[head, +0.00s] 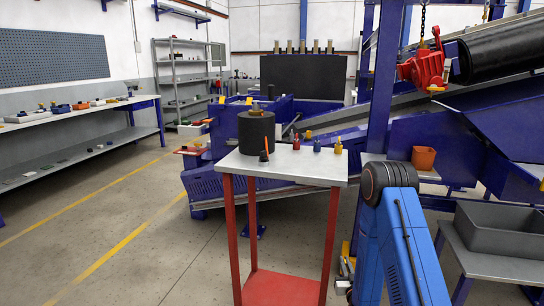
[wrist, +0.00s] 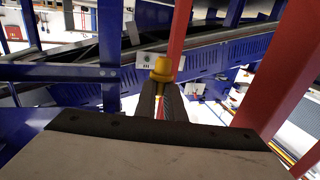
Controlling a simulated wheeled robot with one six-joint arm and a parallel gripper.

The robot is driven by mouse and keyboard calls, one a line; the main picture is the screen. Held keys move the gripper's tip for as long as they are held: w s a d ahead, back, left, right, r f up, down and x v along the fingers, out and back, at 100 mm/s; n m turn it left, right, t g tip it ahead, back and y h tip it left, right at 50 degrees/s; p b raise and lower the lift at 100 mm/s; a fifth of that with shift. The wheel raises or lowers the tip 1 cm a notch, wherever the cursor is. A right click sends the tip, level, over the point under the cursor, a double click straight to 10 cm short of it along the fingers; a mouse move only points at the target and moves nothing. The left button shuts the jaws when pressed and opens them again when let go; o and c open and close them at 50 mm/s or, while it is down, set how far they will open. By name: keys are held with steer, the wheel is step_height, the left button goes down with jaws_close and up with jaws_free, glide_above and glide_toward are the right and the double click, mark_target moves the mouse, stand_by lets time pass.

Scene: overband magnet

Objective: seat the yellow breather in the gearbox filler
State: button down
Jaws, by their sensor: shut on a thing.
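In the wrist view my gripper (wrist: 162,92) is shut on a yellow piece with a rounded top, the yellow breather (wrist: 162,68), which stands out beyond the fingertips. Its lower part is hidden between the fingers. In the head view my blue arm covers most of that area, and I cannot clearly make out the gripper there. A similar small yellow piece (head: 338,146) stands on the table at its right edge, beside a blue piece (head: 317,145) and a red piece (head: 296,141). I cannot pick out the gearbox filler in either view.
A red-legged table (head: 285,170) carries a large black cylinder (head: 256,135). Its red legs (wrist: 290,70) appear close to my gripper in the wrist view. Blue conveyor framing (head: 420,145) lies behind. A red hoist block (head: 425,68) hangs at upper right; a grey bin (head: 500,229) stands right.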

steer(key=shift+s+a+f, duration=0.1)
steer(key=shift+a+f, duration=0.15)
steer(key=shift+f, duration=0.4)
steer(key=shift+s+a+f, duration=0.1)
steer(key=shift+a+f, duration=0.2)
steer(key=shift+f, duration=0.35)
steer(key=shift+a+f, duration=0.25)
steer(key=shift+f, duration=0.4)
